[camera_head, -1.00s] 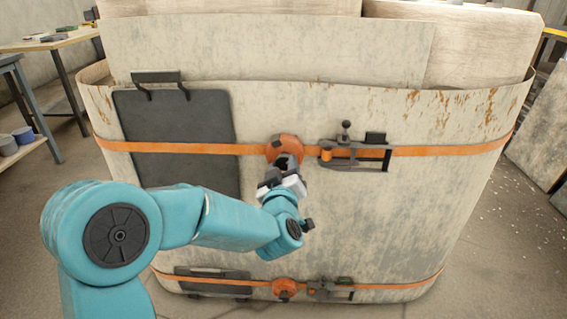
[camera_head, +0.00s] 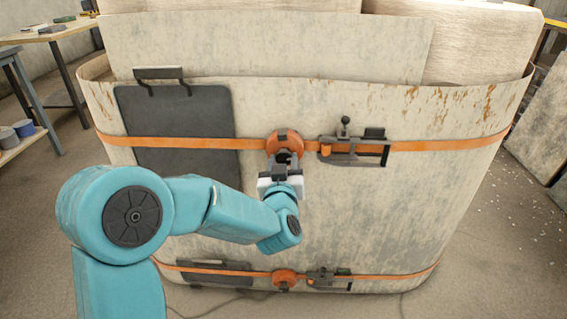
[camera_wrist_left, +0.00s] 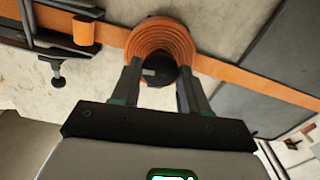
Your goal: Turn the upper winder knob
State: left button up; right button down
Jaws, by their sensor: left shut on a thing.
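The upper winder (camera_head: 284,142) is a round orange strap reel on the upper orange strap, at the middle of the big pale container's front. In the left wrist view, its orange coil (camera_wrist_left: 160,42) surrounds a dark knob (camera_wrist_left: 158,70). My left gripper (camera_head: 286,160) reaches it from below. In the left wrist view, the two fingers of the left gripper (camera_wrist_left: 158,82) stand on either side of the dark knob and are shut on it. The knob is partly hidden by the gripper in the head view. My right gripper is not in view.
A dark clamp-like buckle (camera_head: 352,148) sits on the strap just right of the winder. A dark panel (camera_head: 180,135) lies under the strap to the left. A lower winder (camera_head: 285,278) is on the lower strap. A workbench (camera_head: 50,32) stands at the back left.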

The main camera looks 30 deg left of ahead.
pick_arm(q)
jog(key=o, duration=1.1)
jog(key=shift+c, duration=0.2)
jog(key=b+v, duration=0.5)
jog(key=v, duration=1.1)
jog(key=shift+s+b, duration=0.2)
jog(key=shift+b, duration=0.1)
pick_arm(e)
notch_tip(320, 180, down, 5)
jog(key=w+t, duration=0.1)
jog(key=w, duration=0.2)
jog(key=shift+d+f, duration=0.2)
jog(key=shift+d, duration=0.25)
